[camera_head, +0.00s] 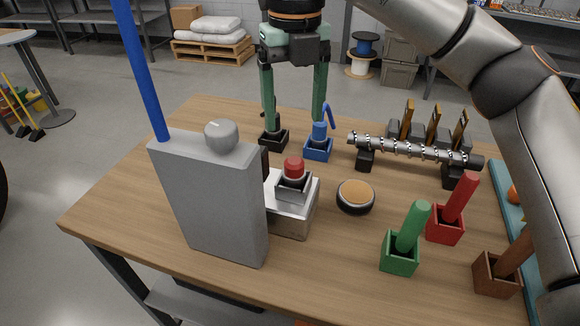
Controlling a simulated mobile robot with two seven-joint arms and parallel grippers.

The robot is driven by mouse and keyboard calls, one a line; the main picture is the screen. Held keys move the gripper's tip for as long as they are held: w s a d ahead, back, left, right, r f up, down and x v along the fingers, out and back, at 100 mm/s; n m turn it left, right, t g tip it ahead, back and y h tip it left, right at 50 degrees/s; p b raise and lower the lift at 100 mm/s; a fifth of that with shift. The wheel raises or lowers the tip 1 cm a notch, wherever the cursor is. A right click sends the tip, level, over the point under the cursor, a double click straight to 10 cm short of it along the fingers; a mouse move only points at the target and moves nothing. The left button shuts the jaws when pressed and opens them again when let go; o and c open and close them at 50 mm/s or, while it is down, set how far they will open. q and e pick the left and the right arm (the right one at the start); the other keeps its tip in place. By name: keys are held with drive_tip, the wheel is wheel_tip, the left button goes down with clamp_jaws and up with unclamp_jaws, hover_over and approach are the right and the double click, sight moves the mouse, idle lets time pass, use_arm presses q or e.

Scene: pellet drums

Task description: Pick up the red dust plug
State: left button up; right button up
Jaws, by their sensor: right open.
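A short red cap-like plug (293,167), which I take for the red dust plug, sits upright in a grey holder on top of a silver block (290,217) near the middle of the table. The tall grey panel box (210,200) stands just left of it and hides part of the block. My right gripper (294,124) is open and empty, with its two green fingers pointing down. It shows beyond the red plug in the picture, apart from it. My left gripper is not in view.
A black holder (273,138) and a blue holder (319,151) stand by my fingertips. A round tan-topped dish (356,196) lies right of the block. A screw shaft (415,150) and green (399,254), red (445,227) and brown (496,278) boxes with sticks crowd the right side.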

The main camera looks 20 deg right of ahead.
sight(294, 161)
wheel_tip(294, 161, down, 6)
drive_tip(key=shift+s+r, duration=0.1)
drive_tip(key=shift+s, duration=0.05)
drive_tip(key=f, duration=0.5)
drive_tip(key=shift+w+d+f, duration=0.1)
drive_tip(key=shift+w+d, duration=0.05)
drive_tip(key=shift+w, duration=0.15)
clamp_jaws()
idle(0.4)
